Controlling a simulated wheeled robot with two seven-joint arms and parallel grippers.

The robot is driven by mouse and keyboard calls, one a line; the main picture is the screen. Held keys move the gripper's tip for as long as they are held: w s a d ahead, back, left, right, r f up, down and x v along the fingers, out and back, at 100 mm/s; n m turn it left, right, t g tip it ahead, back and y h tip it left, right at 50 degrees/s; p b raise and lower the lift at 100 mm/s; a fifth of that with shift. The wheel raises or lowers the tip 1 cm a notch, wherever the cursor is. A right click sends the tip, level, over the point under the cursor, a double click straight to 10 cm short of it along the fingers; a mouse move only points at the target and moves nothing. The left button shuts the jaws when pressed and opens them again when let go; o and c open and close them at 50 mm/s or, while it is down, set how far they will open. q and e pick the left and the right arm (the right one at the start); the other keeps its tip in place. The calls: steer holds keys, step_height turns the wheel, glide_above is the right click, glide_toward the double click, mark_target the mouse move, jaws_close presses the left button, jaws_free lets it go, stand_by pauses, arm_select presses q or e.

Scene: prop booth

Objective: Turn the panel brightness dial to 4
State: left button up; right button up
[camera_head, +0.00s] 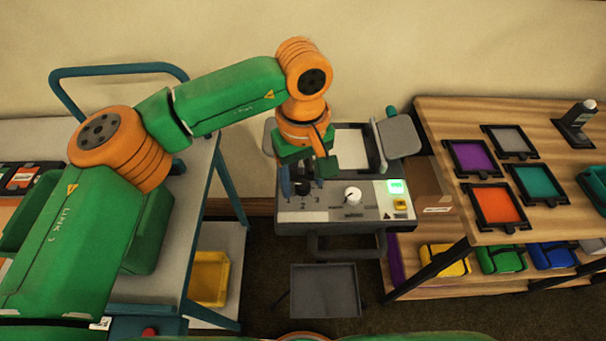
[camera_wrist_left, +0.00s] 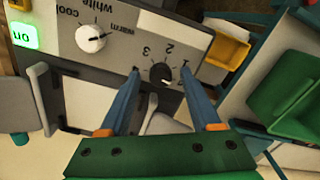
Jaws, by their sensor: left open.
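The panel (camera_head: 330,213) is a grey control box with a black dial (camera_head: 302,188) at its left. The dial also shows in the left wrist view (camera_wrist_left: 159,73), with the numerals 1, 2 and 3 printed around it. No 4 can be seen. A pale mark shows on the dial, but I cannot tell which number it points to. My left gripper (camera_head: 303,178) is open above the panel. In the left wrist view its blue fingertips (camera_wrist_left: 160,70) stand on either side of the dial; I cannot tell whether they touch it. My right gripper is not in view.
A white knob (camera_head: 352,194) marked warm, white and cool sits right of the dial. A green "on" light (camera_head: 396,187) and a yellow part (camera_head: 400,204) are at the panel's right. A wooden table (camera_head: 440,125) stands right, a cart (camera_head: 200,190) left.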

arm_select(q)
steer(key=shift+s+r, duration=0.1)
steer(key=shift+s, duration=0.1)
jaws_close()
